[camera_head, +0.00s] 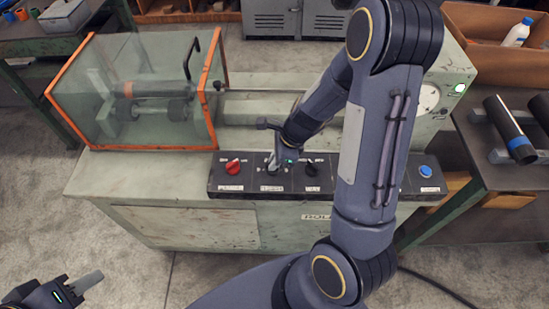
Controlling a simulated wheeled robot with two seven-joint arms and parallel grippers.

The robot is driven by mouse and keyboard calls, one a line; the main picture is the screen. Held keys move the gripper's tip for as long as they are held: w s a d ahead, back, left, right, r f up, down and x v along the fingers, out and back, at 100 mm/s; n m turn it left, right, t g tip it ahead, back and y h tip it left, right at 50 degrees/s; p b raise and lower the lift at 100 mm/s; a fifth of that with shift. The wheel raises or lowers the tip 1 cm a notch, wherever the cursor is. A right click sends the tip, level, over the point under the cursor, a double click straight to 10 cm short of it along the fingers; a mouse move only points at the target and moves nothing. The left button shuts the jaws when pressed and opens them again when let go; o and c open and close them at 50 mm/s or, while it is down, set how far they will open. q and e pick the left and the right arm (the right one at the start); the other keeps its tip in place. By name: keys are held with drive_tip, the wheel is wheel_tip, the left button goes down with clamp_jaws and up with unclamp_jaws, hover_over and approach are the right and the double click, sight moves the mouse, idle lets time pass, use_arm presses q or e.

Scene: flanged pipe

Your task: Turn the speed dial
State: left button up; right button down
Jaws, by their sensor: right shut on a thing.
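The dark control panel (345,184) runs along the front of the green-grey machine. It carries a red knob (233,167), a black dial (311,168) and a blue button (425,171). My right gripper (273,166) reaches down to the panel between the red knob and the black dial. It is shut on a dial there, which the fingers mostly hide. The labels under the dials are too small to read, so I cannot tell which one is for speed. My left gripper (88,282) is at the lower left, away from the machine; its finger opening cannot be made out.
A clear guard box with orange edges (212,113) stands on the machine's left. A bench with dark pipes (509,130) is at the right, below a wooden bin with a white bottle (516,33). The floor at the front left is clear.

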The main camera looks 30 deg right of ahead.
drive_tip(key=shift+m, duration=0.4)
drive_tip(key=c, duration=1.5)
unclamp_jaws()
drive_tip(key=shift+p+v, duration=1.05)
drive_tip(key=shift+v, duration=2.9)
drive_tip(key=shift+a, duration=0.1)
